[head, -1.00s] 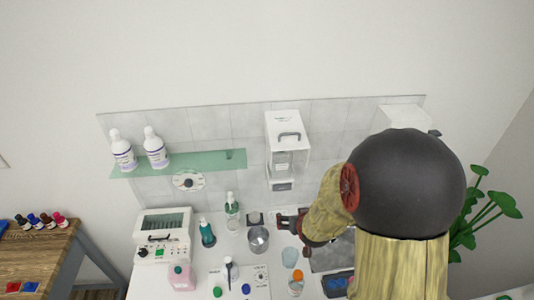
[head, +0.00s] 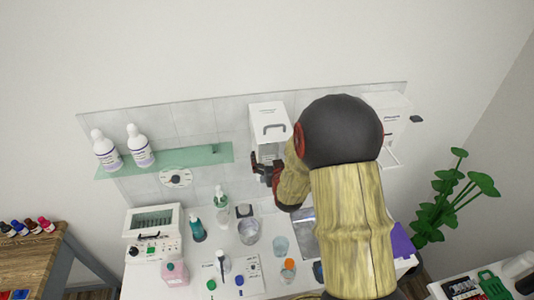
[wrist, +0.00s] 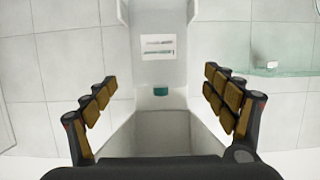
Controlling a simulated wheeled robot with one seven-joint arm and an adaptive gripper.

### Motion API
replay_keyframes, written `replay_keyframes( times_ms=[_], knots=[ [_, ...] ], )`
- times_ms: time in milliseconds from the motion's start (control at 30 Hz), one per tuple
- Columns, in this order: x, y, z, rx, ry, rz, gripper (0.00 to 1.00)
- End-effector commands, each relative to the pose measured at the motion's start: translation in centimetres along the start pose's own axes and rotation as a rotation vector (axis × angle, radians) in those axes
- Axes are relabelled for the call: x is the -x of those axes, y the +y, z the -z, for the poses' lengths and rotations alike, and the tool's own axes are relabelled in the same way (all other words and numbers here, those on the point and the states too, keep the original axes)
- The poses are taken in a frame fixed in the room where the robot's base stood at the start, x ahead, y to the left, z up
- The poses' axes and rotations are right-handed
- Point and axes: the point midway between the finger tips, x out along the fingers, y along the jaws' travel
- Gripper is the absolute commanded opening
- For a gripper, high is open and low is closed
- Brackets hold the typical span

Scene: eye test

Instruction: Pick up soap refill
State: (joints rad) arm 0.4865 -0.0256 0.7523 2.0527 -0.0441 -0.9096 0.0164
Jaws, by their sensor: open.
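A white wall dispenser (head: 268,120) with a dark handle hangs on the tiled panel in the head view. My gripper (head: 260,168) is open in front of its lower part, and my arm hides some of it. In the wrist view, my open fingers (wrist: 158,84) stand on either side of a greyish container (wrist: 160,128) with a teal piece (wrist: 161,91), below a white label. This container looks like the soap refill, though no readable name confirms it. Nothing is held, and I cannot tell whether the fingers touch it.
A green glass shelf (head: 200,155) with two white bottles is left of the dispenser; it also shows at right in the wrist view (wrist: 280,72). A plant (head: 447,200) stands at right.

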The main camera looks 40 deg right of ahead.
Motion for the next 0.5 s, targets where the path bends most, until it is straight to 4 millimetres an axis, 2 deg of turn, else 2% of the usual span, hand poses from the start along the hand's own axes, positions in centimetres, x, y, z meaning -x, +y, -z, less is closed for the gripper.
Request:
replay_keyframes(
  times_ms=[267, 500],
  knots=[
    [-1.7, 0.0, 0.6, 0.0, 0.0, 0.0, 0.85],
    [-5.0, 0.0, 1.2, 0.0, -0.003, 0.0, 0.85]
  ],
)
